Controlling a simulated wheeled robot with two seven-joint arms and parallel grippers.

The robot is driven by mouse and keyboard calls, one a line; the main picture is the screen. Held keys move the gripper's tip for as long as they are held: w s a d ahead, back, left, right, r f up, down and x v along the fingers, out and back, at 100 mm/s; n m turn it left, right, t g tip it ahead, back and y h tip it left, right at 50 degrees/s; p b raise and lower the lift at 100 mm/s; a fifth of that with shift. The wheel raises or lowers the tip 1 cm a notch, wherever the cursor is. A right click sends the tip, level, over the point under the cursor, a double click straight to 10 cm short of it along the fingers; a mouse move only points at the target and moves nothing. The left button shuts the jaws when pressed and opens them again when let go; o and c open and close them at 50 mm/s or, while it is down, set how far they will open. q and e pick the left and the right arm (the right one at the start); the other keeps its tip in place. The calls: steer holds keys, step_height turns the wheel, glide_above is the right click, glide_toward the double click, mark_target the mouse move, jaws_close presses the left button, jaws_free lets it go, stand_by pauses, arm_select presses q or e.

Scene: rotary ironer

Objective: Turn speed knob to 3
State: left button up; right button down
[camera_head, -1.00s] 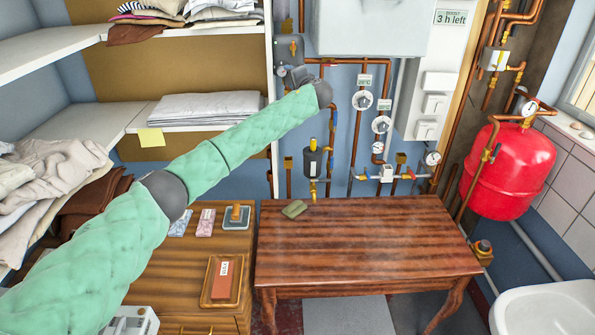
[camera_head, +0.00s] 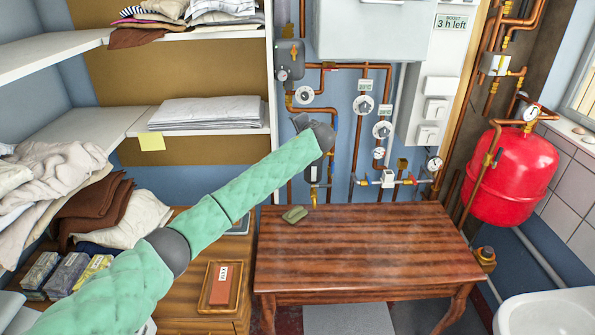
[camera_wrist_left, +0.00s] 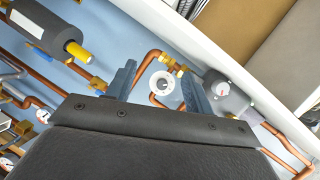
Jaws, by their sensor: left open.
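A grey pump-like unit (camera_head: 290,57) hangs on the copper pipes left of the boiler, with a small round knob (camera_head: 283,74) low on its face, which may be the speed knob; its marking is too small to read. In the left wrist view the grey unit (camera_wrist_left: 238,103) and its pale dial (camera_wrist_left: 222,88) lie to the right of the fingers. My left gripper (camera_head: 301,121) is below the unit, open and empty. In the left wrist view a white round dial (camera_wrist_left: 163,85) on the pipes shows between its fingers, apart from them. My right gripper is out of view.
A white dial (camera_head: 304,95) sits on the pipe just above my gripper. Two more pipe dials (camera_head: 362,105) are further right. Shelves (camera_head: 200,128) with linen are at left, a red tank (camera_head: 510,175) at right.

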arm_select(q)
steer(key=s+f+g+h, duration=0.1)
steer(key=s+f, duration=0.5)
steer(key=f, duration=0.7)
steer(key=shift+s+n+g+b, duration=0.2)
steer(key=shift+n+g+b, duration=0.2)
steer(key=shift+g+b, duration=0.1)
steer(key=shift+f, duration=0.1)
